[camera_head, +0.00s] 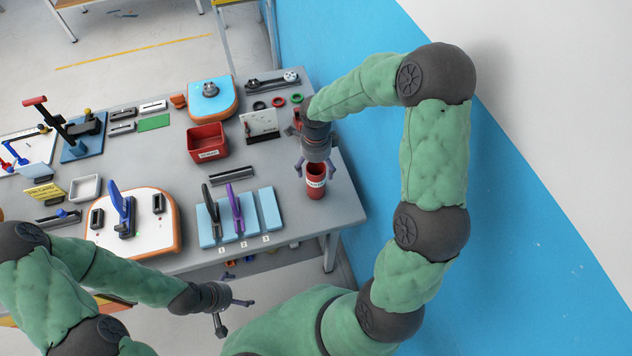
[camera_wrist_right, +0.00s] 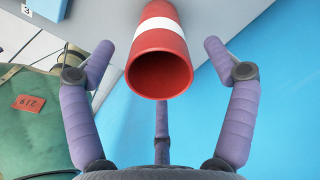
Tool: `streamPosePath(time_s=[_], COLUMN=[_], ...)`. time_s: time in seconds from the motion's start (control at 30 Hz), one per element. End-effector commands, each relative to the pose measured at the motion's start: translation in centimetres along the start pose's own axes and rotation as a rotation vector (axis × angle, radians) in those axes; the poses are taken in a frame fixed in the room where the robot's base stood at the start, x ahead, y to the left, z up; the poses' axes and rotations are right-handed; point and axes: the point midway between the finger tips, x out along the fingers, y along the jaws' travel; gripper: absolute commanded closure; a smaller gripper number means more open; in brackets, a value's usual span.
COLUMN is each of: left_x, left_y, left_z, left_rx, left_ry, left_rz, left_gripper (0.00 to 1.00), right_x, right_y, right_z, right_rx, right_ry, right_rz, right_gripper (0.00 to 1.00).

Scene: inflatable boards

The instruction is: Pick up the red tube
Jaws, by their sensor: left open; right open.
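The red tube (camera_head: 316,186) stands upright near the right end of the grey table, with a white label band around it. In the right wrist view the red tube (camera_wrist_right: 160,65) shows its open top end facing the camera. My right gripper (camera_head: 317,166) is open directly above the tube, with its purple fingers spread around the top. In the right wrist view the fingers of my right gripper (camera_wrist_right: 158,60) lie on both sides of the tube, apart from it. My left gripper (camera_head: 245,296) is open and empty in front of the table's front edge.
A red bin (camera_head: 207,143) stands left of the tube. Light blue boards (camera_head: 271,208) with a purple-handled tool (camera_head: 236,208) lie nearer the front. A blue wall (camera_wrist_right: 270,60) rises close on the right.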

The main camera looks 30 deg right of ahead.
Motion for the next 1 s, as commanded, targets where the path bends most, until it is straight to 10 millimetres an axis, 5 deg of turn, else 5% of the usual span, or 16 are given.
streamPosePath(time_s=[0.33,0.6,0.63,1.0], left_x=[0.07,0.07,0.07,0.06], left_y=[-0.02,-0.02,-0.02,-0.02], left_z=[-0.01,0.0,0.0,0.0], left_rx=[0.0,0.0,0.0,0.0], left_ry=[0.0,0.0,0.0,0.0], left_rz=[0.0,0.0,0.0,0.0], left_gripper=[0.0,0.0,0.0,0.0], right_x=[0.93,0.92,0.92,0.72], right_y=[0.03,0.04,0.04,0.02], right_z=[-0.01,-0.01,-0.01,-0.01], right_rx=[0.001,0.001,0.001,0.001], right_ry=[0.0,0.0,0.0,0.0], right_rz=[0.0,0.001,0.001,0.0], right_gripper=[0.14,0.87,0.91,0.91])
